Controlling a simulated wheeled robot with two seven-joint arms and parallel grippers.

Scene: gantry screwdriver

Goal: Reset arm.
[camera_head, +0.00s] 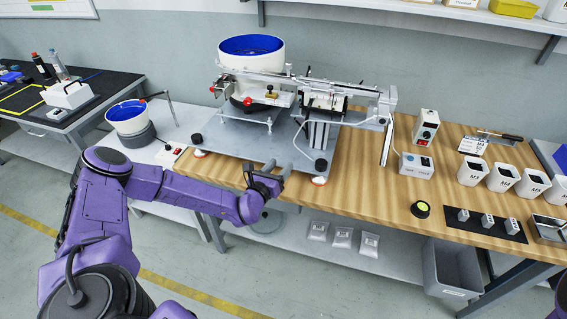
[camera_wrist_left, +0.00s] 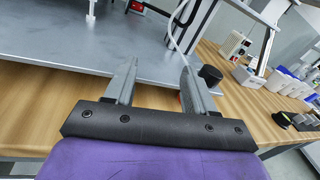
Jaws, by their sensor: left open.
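My left arm is purple and reaches in from the left in the head view. Its gripper (camera_head: 270,173) is over the front edge of the wooden bench (camera_head: 388,195), in front of the grey base plate of the screw feeding machine. In the left wrist view the two grey fingers of this gripper (camera_wrist_left: 155,85) stand apart with nothing between them. A black knob (camera_wrist_left: 210,75) on the plate's corner is close beyond the right finger. My right gripper is not seen; only a bit of purple shows at the right edge of the head view.
The machine has a white bowl with blue inside (camera_head: 251,50) and a rail. A smaller bowl feeder (camera_head: 130,120) stands left. A control box (camera_head: 426,127), labelled cups (camera_head: 502,177) and a black mat (camera_head: 485,224) are on the right. A grey bin (camera_head: 452,268) is below.

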